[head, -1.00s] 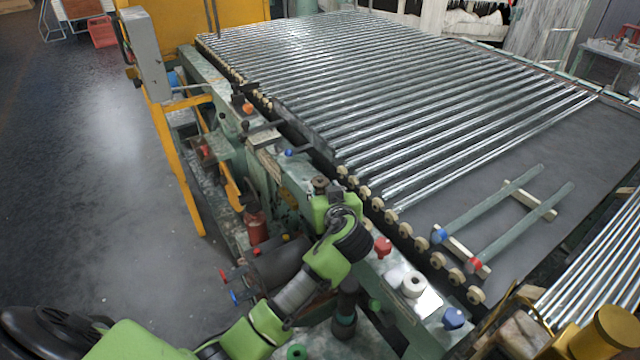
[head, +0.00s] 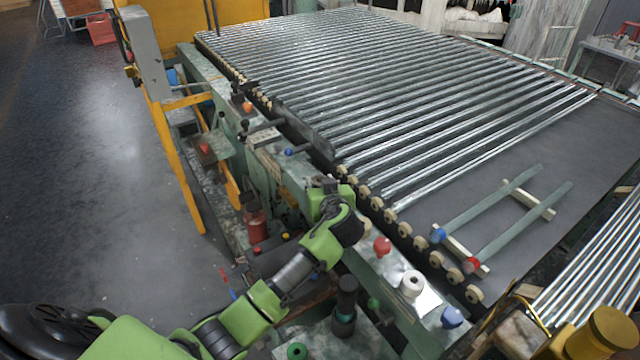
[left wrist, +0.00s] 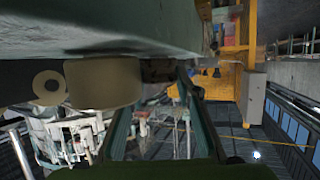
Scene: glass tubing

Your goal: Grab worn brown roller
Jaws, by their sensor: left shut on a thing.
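My left gripper (head: 335,190) is at the end of the green arm, over the near rail of the tubing machine. My own wrist hides its fingertips in the head view. In the left wrist view its two dark green fingers (left wrist: 157,72) reach up under the machine edge and close on a small, dark brown thing. This looks like the worn brown roller (left wrist: 157,70), mostly hidden. A large pale roller (left wrist: 105,83) and another with a dark hole (left wrist: 48,85) sit left of the fingers. A row of cream rollers (head: 404,229) runs along the machine edge. My right gripper is out of view.
Glass tubes (head: 420,110) cover the machine bed. Two grey rods with a blue knob (head: 438,236) and a red knob (head: 473,264) lie on the bed. A red knob (head: 382,246) and a white roll (head: 412,284) stand close right of my arm. Floor at left is clear.

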